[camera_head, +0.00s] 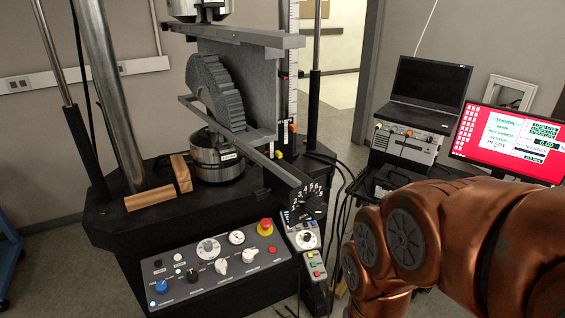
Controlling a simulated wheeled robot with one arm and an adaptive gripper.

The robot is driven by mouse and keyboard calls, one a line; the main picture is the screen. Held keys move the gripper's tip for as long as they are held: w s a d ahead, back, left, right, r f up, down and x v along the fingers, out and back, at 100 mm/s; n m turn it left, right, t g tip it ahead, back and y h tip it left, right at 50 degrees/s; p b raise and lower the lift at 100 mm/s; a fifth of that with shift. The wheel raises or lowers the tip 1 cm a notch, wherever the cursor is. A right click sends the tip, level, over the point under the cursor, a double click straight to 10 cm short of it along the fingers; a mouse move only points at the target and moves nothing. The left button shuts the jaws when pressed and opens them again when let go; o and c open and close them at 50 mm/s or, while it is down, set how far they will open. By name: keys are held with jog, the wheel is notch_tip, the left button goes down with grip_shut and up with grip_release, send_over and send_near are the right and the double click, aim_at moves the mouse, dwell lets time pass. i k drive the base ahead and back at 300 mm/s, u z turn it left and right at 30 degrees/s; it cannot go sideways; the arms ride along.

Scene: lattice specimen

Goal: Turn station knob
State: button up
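The control panel (215,290) of the testing station slopes at the front of the black machine base. A black numbered dial (307,203) sits on the station's right corner, above a small box with a white round knob (306,239). Which of these is the station knob, I cannot tell. My copper-coloured arm fills the lower right, apart from the panel in the picture. My gripper is not visible.
A red emergency stop (265,226) and a button pendant (317,268) are near the knobs. A grey lattice specimen (215,90) stands in the frame above. A laptop (430,82) and a red-bordered screen (510,140) stand at right. Black cables hang beside the station.

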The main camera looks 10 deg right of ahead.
aim_at(316, 207)
jog(key=u, duration=2.05)
jog(key=k, duration=0.65)
jog(key=z, duration=0.8)
